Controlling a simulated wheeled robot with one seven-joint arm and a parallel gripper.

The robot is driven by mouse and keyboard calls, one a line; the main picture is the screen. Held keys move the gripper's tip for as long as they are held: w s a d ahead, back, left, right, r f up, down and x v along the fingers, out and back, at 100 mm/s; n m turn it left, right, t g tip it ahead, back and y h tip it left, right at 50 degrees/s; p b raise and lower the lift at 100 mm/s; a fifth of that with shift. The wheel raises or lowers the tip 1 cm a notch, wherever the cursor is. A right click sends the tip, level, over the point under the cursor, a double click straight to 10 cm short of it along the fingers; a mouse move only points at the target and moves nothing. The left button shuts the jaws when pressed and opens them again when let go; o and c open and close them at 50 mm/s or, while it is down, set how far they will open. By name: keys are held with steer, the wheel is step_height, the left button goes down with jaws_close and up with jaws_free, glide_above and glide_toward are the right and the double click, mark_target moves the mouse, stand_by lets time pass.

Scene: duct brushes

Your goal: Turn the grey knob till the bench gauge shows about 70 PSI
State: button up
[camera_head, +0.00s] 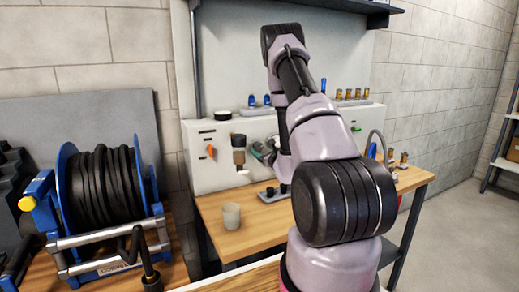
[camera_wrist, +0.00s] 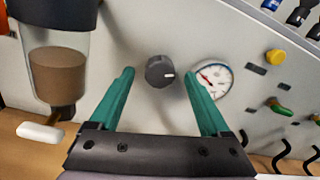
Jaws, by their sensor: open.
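In the head view, my arm hides the knob and gauge, and the gripper (camera_head: 262,150) shows partly at the panel.
A filter bowl with brown contents (camera_wrist: 60,75) hangs left of the knob, a white lever (camera_wrist: 40,132) below it. Yellow (camera_wrist: 275,56) and green (camera_wrist: 281,108) knobs sit right. A cup (camera_head: 231,216) stands on the bench (camera_head: 255,238). A hose reel (camera_head: 105,190) stands left.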

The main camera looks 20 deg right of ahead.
steer(key=shift+w, duration=1.1)
jaws_close()
steer(key=shift+m, duration=0.3)
steer(key=m, duration=0.9)
